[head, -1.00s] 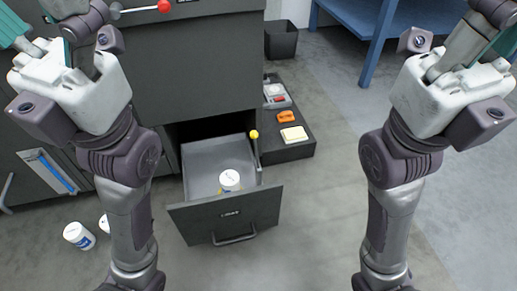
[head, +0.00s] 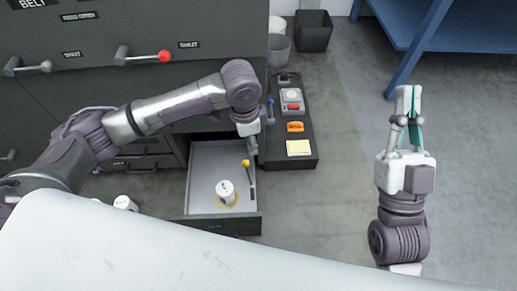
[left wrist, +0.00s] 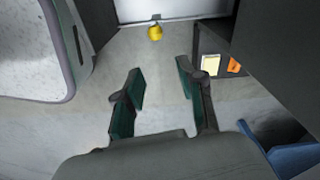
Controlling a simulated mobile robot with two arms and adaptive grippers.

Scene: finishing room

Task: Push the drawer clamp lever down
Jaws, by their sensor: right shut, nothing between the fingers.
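The open drawer (head: 213,160) juts from the dark cabinet. A lever with a yellow knob (head: 246,163) and dark rod stands by its right wall. The yellow knob also shows in the left wrist view (left wrist: 155,33), beyond and roughly between the fingertips, apart from them. My left gripper (head: 252,147) hangs over the drawer's right rear, just above the knob. In the left wrist view its fingers (left wrist: 160,82) are apart and empty. My right gripper (head: 408,97) is shut and empty, raised over the floor at the right.
A white can (head: 225,191) stands in the drawer on an orange ring. A dark low platform (head: 305,166) right of the drawer holds an orange item (head: 295,127) and a pale yellow block (head: 299,147). A red-knobbed lever (head: 165,56) is on the cabinet. Floor right of the platform is clear.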

